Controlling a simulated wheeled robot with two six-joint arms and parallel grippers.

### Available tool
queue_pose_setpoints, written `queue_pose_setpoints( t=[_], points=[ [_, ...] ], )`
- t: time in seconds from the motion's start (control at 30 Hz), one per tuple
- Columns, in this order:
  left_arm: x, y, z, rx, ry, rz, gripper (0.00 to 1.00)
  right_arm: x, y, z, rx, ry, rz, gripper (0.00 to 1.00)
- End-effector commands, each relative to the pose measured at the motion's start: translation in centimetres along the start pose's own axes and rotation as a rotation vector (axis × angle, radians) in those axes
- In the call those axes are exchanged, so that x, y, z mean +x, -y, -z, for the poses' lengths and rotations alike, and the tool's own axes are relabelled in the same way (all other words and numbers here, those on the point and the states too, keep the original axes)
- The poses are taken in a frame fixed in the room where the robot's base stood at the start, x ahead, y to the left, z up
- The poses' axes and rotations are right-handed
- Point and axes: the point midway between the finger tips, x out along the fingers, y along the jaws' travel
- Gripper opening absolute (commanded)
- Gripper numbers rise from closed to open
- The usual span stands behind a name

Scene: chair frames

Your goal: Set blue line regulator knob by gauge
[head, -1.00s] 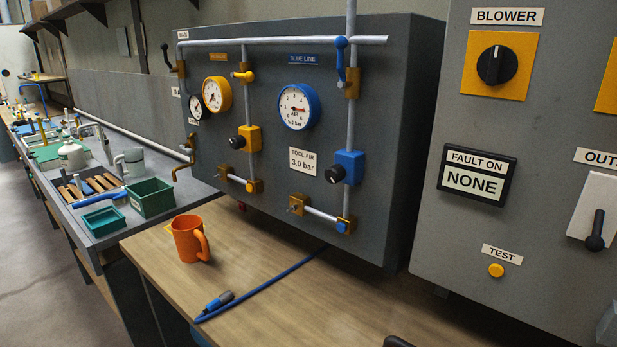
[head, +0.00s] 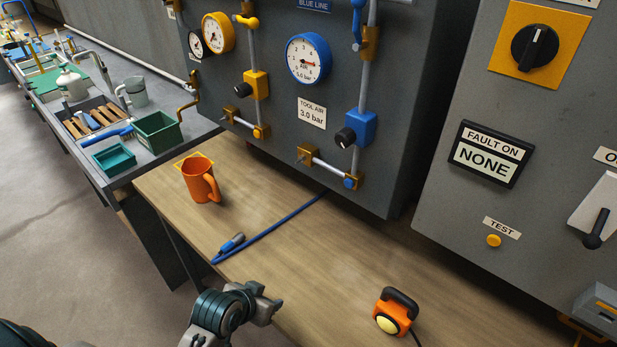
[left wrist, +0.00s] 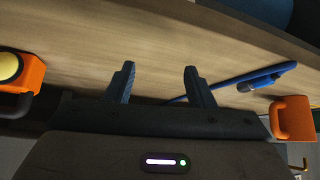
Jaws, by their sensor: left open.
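The blue line regulator is a blue block (head: 362,128) on a vertical pipe of the dark panel, with a black knob (head: 345,137) on its left side. The blue-rimmed gauge (head: 308,59) is above and to the left of it. Its red needle points to the right; the exact reading is too small to tell. A label (head: 312,113) reads "TOOL AIR 3.0 bar". My left gripper (head: 272,302) is low over the bench, well below and left of the knob. In the left wrist view its fingers (left wrist: 158,84) are apart and empty. My right gripper is not in view.
An orange mug (head: 199,180) stands on the wooden bench (head: 275,240). A blue hose (head: 270,230) lies across it. An orange lamp (head: 394,313) is at the front right. A yellow regulator (head: 256,85) sits left of the blue one. The mid-bench is mostly clear.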

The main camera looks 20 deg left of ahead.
Motion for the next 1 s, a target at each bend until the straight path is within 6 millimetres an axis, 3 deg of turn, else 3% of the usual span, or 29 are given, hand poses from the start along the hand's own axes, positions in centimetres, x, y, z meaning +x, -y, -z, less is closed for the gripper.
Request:
queue_pose_setpoints(
  t=[0.03,0.2,0.3,0.4,0.5,0.63,0.77,1.0],
  points=[
    [-0.7,-0.5,3.3,0.005,-0.078,-0.022,0.49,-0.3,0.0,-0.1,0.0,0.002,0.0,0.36],
    [-4.7,-2.6,14.1,0.043,-0.363,-0.101,0.49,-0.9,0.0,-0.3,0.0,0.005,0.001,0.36],
    [-8.4,-3.8,20.3,0.068,-0.544,-0.143,0.49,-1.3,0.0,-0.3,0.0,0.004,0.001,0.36],
    [-12.1,-4.8,25.0,0.093,-0.7,-0.175,0.49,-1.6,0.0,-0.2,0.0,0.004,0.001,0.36],
    [-15.0,-5.4,28.1,0.11,-0.813,-0.196,0.49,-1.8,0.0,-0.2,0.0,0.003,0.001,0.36],
    [-17.1,-5.8,30.0,0.121,-0.89,-0.209,0.49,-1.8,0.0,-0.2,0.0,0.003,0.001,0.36],
    [-17.3,-6.0,30.7,0.124,-0.909,-0.212,0.49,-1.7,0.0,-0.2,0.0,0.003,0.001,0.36],
    [-15.5,-6.7,32.7,0.121,-0.906,-0.215,0.49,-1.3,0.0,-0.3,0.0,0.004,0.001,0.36]
  ],
)
